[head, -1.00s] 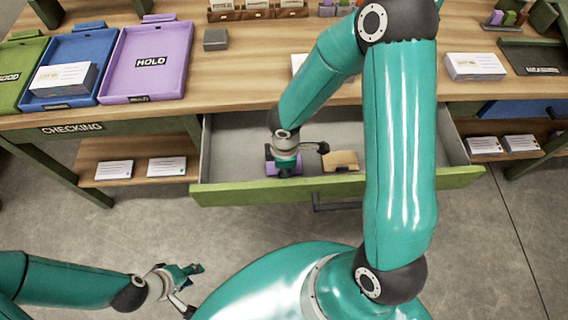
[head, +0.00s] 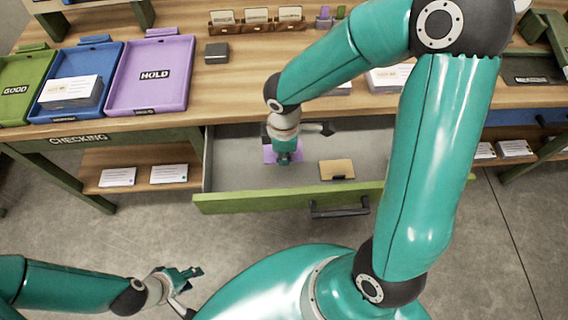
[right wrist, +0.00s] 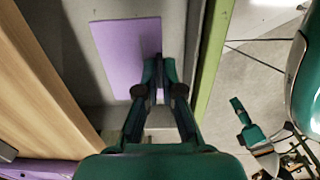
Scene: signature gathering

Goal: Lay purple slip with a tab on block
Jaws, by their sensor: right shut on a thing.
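The purple slip (head: 269,153) is over the open drawer and is partly hidden by my right gripper in the head view. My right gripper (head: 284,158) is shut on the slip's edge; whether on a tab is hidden. In the right wrist view the slip (right wrist: 122,50) lies flat ahead of the fingertips (right wrist: 158,72), with a shadow beside it on the drawer floor. The small dark grey block (head: 216,52) sits on the table right of the purple tray. My left gripper (head: 188,286) is low at the left, apparently open and empty.
The purple HOLD tray (head: 150,95), blue tray (head: 108,68) and green tray (head: 20,68) stand at the left. A card rack (head: 257,24) is behind. Table between block and drawer is clear.

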